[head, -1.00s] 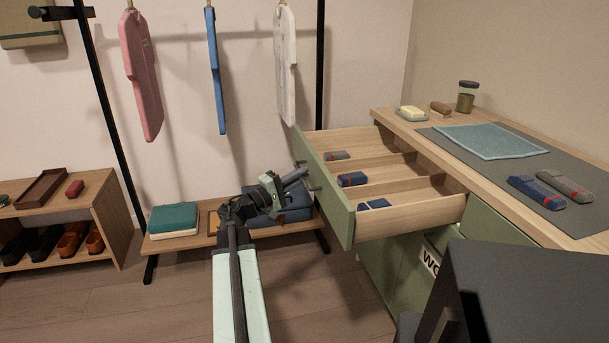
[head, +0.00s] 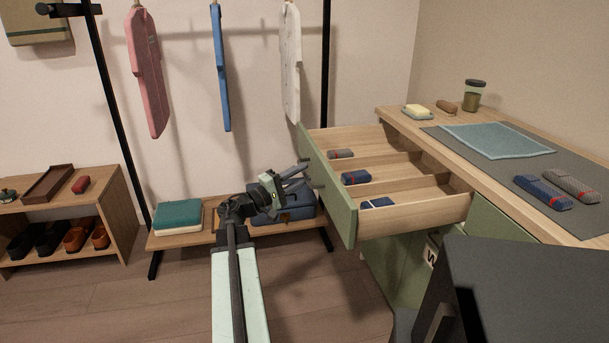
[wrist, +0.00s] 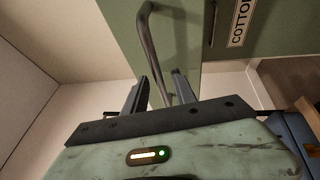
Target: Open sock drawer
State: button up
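The sock drawer (head: 430,213) is pulled well out of the green cabinet, its wooden inside and dividers showing. Rolled socks lie in it: a grey pair (head: 341,153), a blue pair (head: 355,177) and another blue pair (head: 377,203). Its green front (head: 330,190) faces left. My gripper (head: 305,172) is at the outer side of this front, by the handle. In the wrist view, the curved metal handle (wrist: 150,42) runs down between the fingers of my gripper (wrist: 163,82). The fingers are apart, with gaps beside the bar; whether one touches it is unclear.
The wooden counter (head: 398,122) holds a grey mat with a blue cloth (head: 495,140) and rolled socks (head: 542,192). A low bench (head: 185,236) with folded cloth stands behind my arm. A shoe shelf (head: 120,200) is at left. Floor between is clear.

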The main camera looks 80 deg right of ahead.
jog(key=b+v, duration=0.1)
jog(key=v, duration=0.5)
jog(key=shift+w+a, duration=0.15)
jog(key=shift+a, duration=0.05)
jog(key=shift+f, duration=0.15)
